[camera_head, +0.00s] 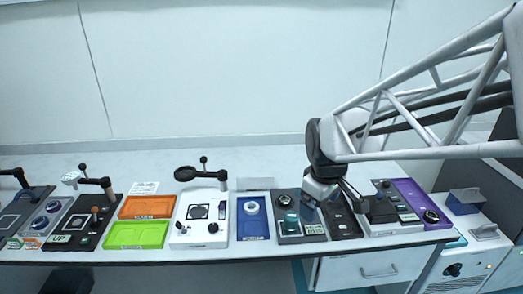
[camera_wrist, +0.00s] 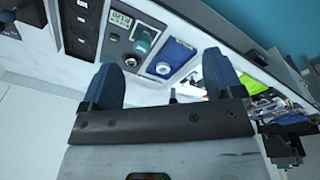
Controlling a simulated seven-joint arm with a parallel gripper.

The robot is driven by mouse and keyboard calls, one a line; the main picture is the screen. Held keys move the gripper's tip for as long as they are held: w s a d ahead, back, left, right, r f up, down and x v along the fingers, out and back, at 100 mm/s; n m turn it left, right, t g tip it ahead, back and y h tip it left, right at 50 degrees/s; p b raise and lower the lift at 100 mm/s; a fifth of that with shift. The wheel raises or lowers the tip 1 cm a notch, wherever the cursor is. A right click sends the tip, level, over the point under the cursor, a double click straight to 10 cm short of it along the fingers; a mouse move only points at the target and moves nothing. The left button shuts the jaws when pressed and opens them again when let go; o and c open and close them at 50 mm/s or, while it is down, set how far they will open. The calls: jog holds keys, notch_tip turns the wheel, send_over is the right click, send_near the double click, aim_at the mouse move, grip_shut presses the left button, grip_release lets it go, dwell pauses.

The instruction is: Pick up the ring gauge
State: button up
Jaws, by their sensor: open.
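A white ring (camera_head: 251,207), which looks like the ring gauge, lies in a blue tray (camera_head: 253,229) near the middle of the bench. In the wrist view the ring (camera_wrist: 163,68) shows at the end of the blue tray (camera_wrist: 180,52), beyond and between my two blue fingers. My gripper (camera_head: 333,204) is open, with nothing seen between its fingers. In the head view it is to the right of the blue tray, over a black panel. Its fingertips are small and partly hidden there, so its exact height cannot be told.
A grey device with a teal knob (camera_head: 291,217) stands between the blue tray and my gripper. A white station with a black raised arm (camera_head: 187,173) stands left of the tray. Orange (camera_head: 147,207) and green (camera_head: 137,235) trays lie farther left.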

jog(key=w+a+f+n+g, duration=0.1)
jog(key=w+f+n, duration=0.6)
jog(key=w, duration=0.4)
jog(key=n, duration=0.4)
send_over(291, 215)
jog(key=shift+g, duration=0.3)
notch_tip(291, 215, down, 9)
jog(key=shift+d, duration=0.1)
jog(key=shift+f, duration=1.3)
jog(key=shift+s+f, duration=0.1)
jog(key=shift+f, duration=2.5)
jog(key=c, duration=1.2)
